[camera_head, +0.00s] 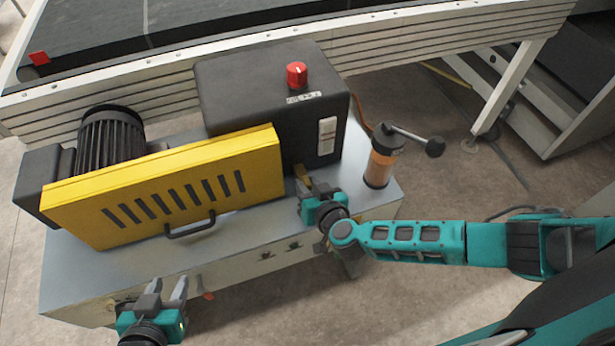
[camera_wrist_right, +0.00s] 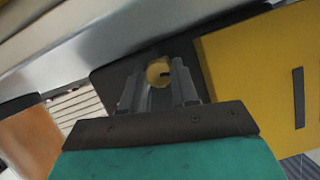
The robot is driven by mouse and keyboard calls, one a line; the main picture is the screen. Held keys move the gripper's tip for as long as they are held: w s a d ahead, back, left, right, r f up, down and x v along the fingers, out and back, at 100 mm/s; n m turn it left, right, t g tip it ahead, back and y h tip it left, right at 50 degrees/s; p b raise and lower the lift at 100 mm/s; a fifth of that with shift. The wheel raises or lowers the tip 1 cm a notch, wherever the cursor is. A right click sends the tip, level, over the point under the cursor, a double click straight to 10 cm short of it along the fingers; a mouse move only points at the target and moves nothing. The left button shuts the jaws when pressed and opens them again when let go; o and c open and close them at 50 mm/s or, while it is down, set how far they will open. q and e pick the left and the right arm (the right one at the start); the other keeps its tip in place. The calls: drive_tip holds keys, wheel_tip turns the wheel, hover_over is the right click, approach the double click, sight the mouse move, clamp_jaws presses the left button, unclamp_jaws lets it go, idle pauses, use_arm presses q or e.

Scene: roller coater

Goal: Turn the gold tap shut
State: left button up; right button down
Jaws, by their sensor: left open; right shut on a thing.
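The gold tap (camera_head: 302,174) is at the foot of the dark box, at the right end of the yellow guard. My right gripper (camera_head: 309,190) is shut on it. In the right wrist view the tap's round gold end (camera_wrist_right: 158,72) shows between the two grey fingers of my right gripper (camera_wrist_right: 160,88). The rest of the tap is hidden by the fingers and gripper body, and I cannot tell how far it is turned. My left gripper (camera_head: 165,288) is open and empty, in front of the bench's near left edge.
The yellow guard (camera_head: 160,185) with a black handle (camera_head: 190,226) stands left of the tap. The dark box (camera_head: 265,100) carries a red knob (camera_head: 297,75). An orange-brown cylinder (camera_head: 380,160) with a lever stands to the right. The bench's front strip (camera_head: 120,262) is clear.

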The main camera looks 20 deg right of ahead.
drive_tip(key=shift+d+f+m+y, duration=0.1)
drive_tip(key=shift+d+m+y, duration=0.1)
drive_tip(key=shift+m+y, duration=0.65)
drive_tip(key=shift+w+m+t+y+b, duration=0.1)
drive_tip(key=shift+m+t+y+b, duration=0.2)
drive_tip(key=shift+m+b, duration=0.3)
drive_tip(key=shift+d, duration=0.1)
drive_tip(key=c, duration=0.8)
unclamp_jaws()
drive_tip(key=shift+c, duration=0.2)
drive_tip(key=p+v, duration=0.1)
drive_tip(key=v, duration=1.2)
drive_tip(key=shift+w, duration=0.1)
